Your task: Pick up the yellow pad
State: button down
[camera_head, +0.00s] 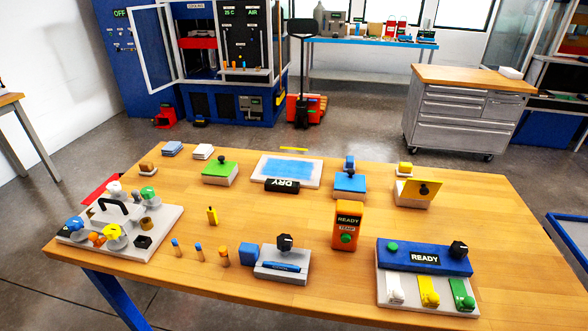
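The yellow pad (412,188) is at the right of the wooden table in the head view. It is a flat orange-yellow plate with a dark knob near its middle, and it looks tilted, with one corner raised. It sits on or against a light grey block (408,203). Whether it lies fully on the block cannot be told. My gripper is not in view.
A blue pad (350,184) and a green pad (219,168) sit on similar blocks to the left. An orange READY box (346,227) and a blue READY panel (424,258) stand nearer. Bare wood lies right of the pad.

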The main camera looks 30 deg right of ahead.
aim_at(404, 169)
jog(key=i+j, duration=0.1)
jog(key=i, duration=0.35)
jog(key=i+j+z, duration=0.1)
jog(key=i, duration=0.35)
jog(key=i+j, duration=0.2)
jog(key=i, duration=0.25)
jog(key=i+j+z, duration=0.1)
jog(key=i, duration=0.35)
jog(key=i+j, duration=0.2)
jog(key=i, duration=0.25)
jog(key=i+j+z, duration=0.1)
jog(key=i, duration=0.35)
jog(key=j, duration=0.1)
